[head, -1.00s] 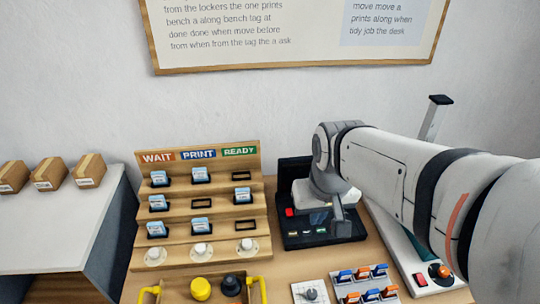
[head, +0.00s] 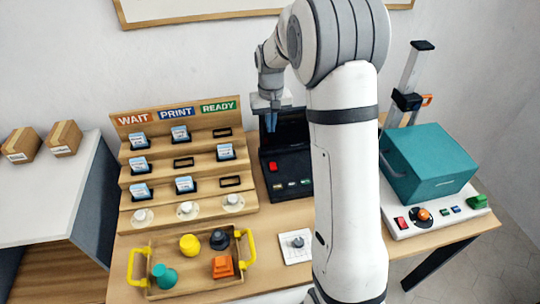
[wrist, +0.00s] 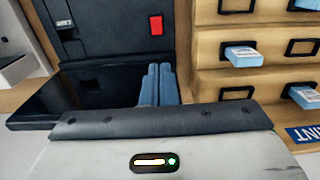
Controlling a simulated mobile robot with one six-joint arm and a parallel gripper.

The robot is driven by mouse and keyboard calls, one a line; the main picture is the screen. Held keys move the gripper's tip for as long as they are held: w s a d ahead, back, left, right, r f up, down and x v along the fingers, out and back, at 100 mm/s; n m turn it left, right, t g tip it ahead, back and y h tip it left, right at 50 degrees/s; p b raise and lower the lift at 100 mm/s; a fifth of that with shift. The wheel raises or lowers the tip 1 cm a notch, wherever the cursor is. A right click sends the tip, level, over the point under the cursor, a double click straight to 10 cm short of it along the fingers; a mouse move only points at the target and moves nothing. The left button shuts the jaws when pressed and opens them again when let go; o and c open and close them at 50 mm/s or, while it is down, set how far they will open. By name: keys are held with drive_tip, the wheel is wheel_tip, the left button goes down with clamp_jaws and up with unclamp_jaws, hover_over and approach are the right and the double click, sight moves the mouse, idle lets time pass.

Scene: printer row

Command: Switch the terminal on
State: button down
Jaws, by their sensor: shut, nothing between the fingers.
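The terminal (head: 285,160) is a black device on the bench, right of the card rack. A red switch (head: 273,167) sits on its front left. The wrist view shows the terminal's dark body (wrist: 105,25) and its red switch (wrist: 156,25) near the top. My gripper (head: 270,128) is shut and empty, above and behind the switch in the head view. Its blue fingers (wrist: 158,72) point toward the terminal, just below the red switch in the wrist picture. I cannot tell whether they touch anything. My arm hides the terminal's right side.
The wooden card rack (head: 122,193) stands close on the left. A tray with yellow handles (head: 131,268) holds several knobs and blocks in front. A dial plate (head: 296,248) lies nearby. A teal box (head: 428,165) stands on a white machine (head: 445,222) at right.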

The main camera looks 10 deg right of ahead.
drive_tip(key=shift+f, duration=0.1)
drive_tip(key=p, duration=0.1)
approach(273, 166)
drive_tip(key=f, duration=0.1)
drive_tip(key=w+f, duration=0.1)
drive_tip(key=f, duration=0.3)
drive_tip(key=shift+w+a+f, duration=0.2)
drive_tip(key=shift+w+f, duration=0.05)
drive_tip(key=shift+w, duration=0.1)
drive_tip(key=shift+f, duration=0.7)
